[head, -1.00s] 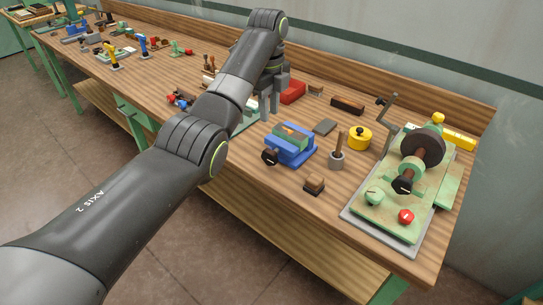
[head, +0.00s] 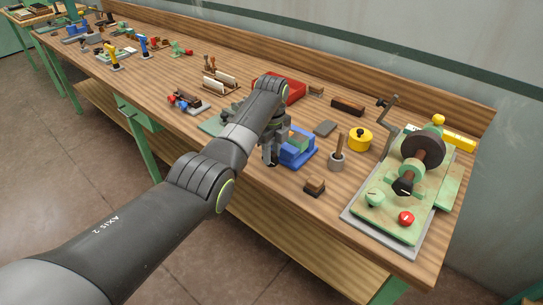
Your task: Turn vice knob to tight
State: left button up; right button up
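The vice is a blue block (head: 297,152) with a greenish piece between its jaws, standing near the front edge of the bench. In the earlier view its black knob shows on its left front side; now my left gripper (head: 269,160) covers that spot. The gripper points down at the vice's left side, and its fingertips are at the knob's place. The knob is hidden or merges with the dark fingers, so I cannot tell whether they touch it or how far they are apart. My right gripper is not in view.
A wooden block (head: 314,186), a grey pot with a brush (head: 337,160) and a yellow tin (head: 360,139) stand right of the vice. A green drum machine (head: 410,190) with a crank fills the right end. A red tray (head: 292,91) lies behind the arm.

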pick_arm(q)
jog(key=shift+f, duration=1)
grip_shut()
jog(key=shift+d+r+p, duration=0.1)
jog(key=shift+r+p, duration=0.05)
jog(key=shift+p, duration=0.55)
jog(key=t+y+p, duration=0.1)
jog(key=y+p, duration=0.1)
jog(key=p, duration=0.1)
jog(key=shift+d+t+y+p, duration=0.1)
jog(key=shift+t+y+p, duration=0.2)
jog(key=shift+t, duration=0.1)
jog(key=shift+f+t+y+p, duration=0.3)
jog(key=shift+t+y+p, duration=0.3)
jog(key=shift+y, duration=0.2)
jog(key=shift+f+t+y, duration=0.2)
jog(key=shift+t+y, duration=0.3)
jog(key=shift+y, duration=0.2)
jog(key=shift+s+f, duration=0.1)
